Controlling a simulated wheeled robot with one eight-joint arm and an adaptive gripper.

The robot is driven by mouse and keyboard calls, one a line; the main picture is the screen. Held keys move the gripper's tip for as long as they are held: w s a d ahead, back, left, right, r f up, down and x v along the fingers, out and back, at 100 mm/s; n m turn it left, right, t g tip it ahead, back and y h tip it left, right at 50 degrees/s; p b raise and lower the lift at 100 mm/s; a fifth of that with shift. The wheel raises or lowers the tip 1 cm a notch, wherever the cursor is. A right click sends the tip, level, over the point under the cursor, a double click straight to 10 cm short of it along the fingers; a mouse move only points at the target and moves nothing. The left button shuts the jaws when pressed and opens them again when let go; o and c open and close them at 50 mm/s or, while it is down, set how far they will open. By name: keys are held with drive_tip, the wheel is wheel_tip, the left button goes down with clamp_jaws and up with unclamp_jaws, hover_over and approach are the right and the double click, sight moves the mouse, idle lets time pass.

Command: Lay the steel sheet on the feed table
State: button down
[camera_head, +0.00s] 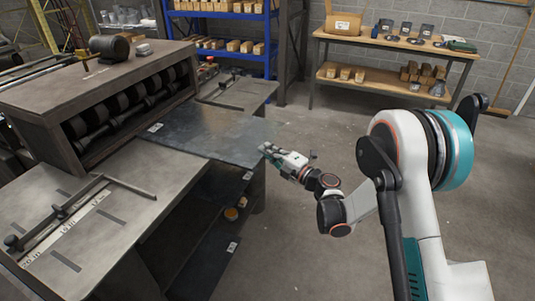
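A dark, bluish steel sheet (205,131) lies flat and level in front of the roller machine, with a small white label near its left end. Its left part reaches close to the grey table (150,165) with a guide bar and printed scale; which surface is the feed table is not marked. My gripper (265,150) is at the sheet's right edge, its fingertips overlapping that edge. The fingers are too small to tell whether they are closed on it. What bears the sheet from below is mostly hidden.
The roller machine (45,100) stands at the left. Below the sheet are dark shelves with labels and an orange-topped item (231,213). A workbench (400,48) with parts and a blue rack (228,52) stand at the back. The concrete floor (330,240) at right is clear.

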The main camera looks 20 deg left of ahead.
drive_tip(key=shift+r, duration=0.1)
drive_tip(key=c, duration=2.3)
unclamp_jaws()
drive_tip(key=shift+f, duration=0.25)
drive_tip(key=o, duration=0.5)
